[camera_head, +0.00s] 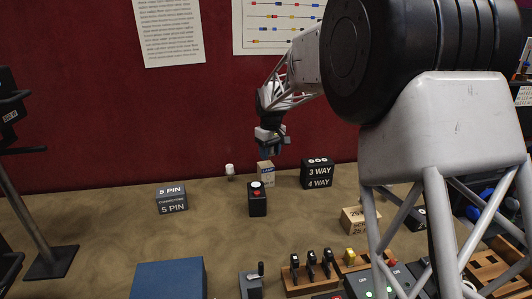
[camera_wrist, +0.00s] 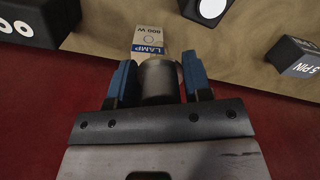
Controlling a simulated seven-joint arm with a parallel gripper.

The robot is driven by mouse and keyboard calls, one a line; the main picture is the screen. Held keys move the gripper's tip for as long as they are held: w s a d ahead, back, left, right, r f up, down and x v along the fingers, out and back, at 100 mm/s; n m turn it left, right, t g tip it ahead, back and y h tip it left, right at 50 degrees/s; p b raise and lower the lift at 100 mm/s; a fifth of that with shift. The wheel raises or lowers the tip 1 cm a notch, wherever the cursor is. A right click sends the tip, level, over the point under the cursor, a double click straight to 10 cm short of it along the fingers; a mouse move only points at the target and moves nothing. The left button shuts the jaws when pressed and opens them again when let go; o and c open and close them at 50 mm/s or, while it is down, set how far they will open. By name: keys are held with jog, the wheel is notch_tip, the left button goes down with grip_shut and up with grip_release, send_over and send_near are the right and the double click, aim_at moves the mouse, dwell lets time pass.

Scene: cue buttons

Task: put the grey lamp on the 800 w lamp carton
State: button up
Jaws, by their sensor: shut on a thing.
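My gripper (camera_head: 271,148) is in the air at the back of the table, over the 800 W lamp carton (camera_head: 266,174). In the wrist view its blue fingers (camera_wrist: 158,78) are shut on the grey lamp (camera_wrist: 160,88), a short grey cylinder. The lamp carton (camera_wrist: 148,42), beige with a blue LAMP band, shows just beyond the lamp. In the head view the fingers mostly hide the lamp. I cannot tell whether the lamp touches the carton.
A black block with a white disc (camera_head: 257,199) stands in front of the carton. A 5 PIN box (camera_head: 171,199) is farther left. Table is clear between them.

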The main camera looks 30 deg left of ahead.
jog(key=shift+w+a+f, duration=0.2)
jog(key=shift+w+a, duration=1.15)
jog(key=shift+w, duration=0.05)
jog(key=shift+w+a+f, duration=0.15)
jog(key=shift+w+a, duration=1.2)
jog(key=shift+f, duration=1.75)
jog(key=shift+f, duration=0.1)
jog(key=o, duration=0.9)
notch_tip(320, 180, up, 12)
jog(key=shift+w+r, duration=0.1)
